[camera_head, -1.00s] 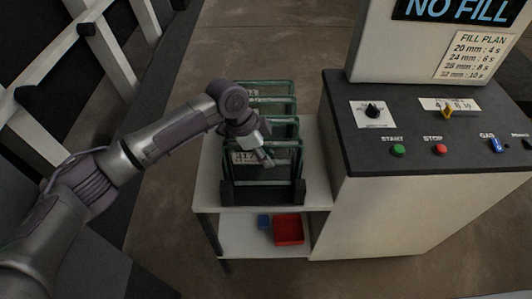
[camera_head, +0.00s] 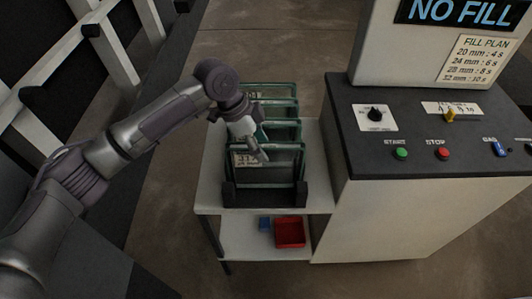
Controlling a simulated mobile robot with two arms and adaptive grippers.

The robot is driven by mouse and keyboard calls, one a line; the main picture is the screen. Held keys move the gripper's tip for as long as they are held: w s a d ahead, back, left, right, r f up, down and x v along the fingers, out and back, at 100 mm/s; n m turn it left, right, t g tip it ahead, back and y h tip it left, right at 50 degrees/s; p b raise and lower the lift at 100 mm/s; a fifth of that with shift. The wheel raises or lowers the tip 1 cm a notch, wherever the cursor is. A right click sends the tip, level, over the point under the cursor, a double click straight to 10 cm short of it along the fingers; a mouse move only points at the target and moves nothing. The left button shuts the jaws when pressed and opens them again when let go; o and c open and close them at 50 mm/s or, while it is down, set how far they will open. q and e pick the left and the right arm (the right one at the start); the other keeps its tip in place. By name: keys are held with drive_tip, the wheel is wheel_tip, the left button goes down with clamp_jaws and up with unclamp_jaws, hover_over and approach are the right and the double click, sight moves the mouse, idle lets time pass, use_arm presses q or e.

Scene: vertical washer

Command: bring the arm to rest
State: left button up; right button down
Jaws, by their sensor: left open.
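My left arm comes in from the left in the head view. Its gripper (camera_head: 258,153) is open and hangs over the rack of green-edged glass panes (camera_head: 283,150), above the nearest panes. I see nothing held in it. A pane at the front carries a white label (camera_head: 245,160). I cannot tell whether the fingertips touch a pane. My right gripper is not in view.
On the right is a machine with a dark control panel (camera_head: 420,125). A white frame (camera_head: 110,55) stands at the left.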

use_arm(q)
drive_tip(key=shift+v, duration=1.1)
